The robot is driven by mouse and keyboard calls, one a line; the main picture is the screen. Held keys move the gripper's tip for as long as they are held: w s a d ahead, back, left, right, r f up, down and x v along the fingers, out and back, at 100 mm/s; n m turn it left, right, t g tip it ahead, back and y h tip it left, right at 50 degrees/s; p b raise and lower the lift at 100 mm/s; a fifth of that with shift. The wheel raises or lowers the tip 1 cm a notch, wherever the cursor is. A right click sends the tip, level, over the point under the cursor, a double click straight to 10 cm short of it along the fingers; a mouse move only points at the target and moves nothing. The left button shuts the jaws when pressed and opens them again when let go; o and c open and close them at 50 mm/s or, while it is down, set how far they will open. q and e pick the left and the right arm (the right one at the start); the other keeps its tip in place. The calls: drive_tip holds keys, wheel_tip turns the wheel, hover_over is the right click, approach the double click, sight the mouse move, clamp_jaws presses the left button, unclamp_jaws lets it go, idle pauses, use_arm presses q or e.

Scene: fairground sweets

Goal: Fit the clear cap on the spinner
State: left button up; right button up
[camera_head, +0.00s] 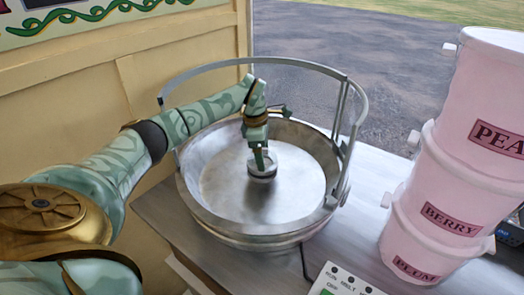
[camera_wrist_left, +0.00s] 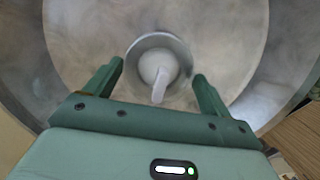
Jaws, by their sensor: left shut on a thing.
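The spinner is a wide metal bowl (camera_head: 225,190) with a small round head (camera_head: 262,176) at its centre. My left gripper (camera_head: 262,157) reaches down into the bowl, its fingertips at the head. In the left wrist view its two fingers (camera_wrist_left: 157,73) stand on either side of a round, pale grey rim, the clear cap (camera_wrist_left: 142,47), and are shut on it. A white dome with a narrow pale tongue (camera_wrist_left: 158,85) shows in the middle of the rim. I cannot tell whether the cap is seated on the head. My right gripper is not in view.
A raised metal hoop (camera_head: 290,62) arches around the back of the bowl. Pink stacked tubs (camera_head: 448,165) labelled PEA, BERRY and PLUM stand at the right. A white control panel (camera_head: 345,282) is at the front. The metal counter (camera_head: 365,190) is clear between bowl and tubs.

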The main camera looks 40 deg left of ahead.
use_arm(q)
drive_tip(key=shift+f+p, duration=0.45)
idle(1.3)
drive_tip(key=o, duration=0.9)
drive_tip(key=shift+r, duration=0.1)
wheel_tip(320, 180, up, 6)
drive_tip(key=p, duration=0.5)
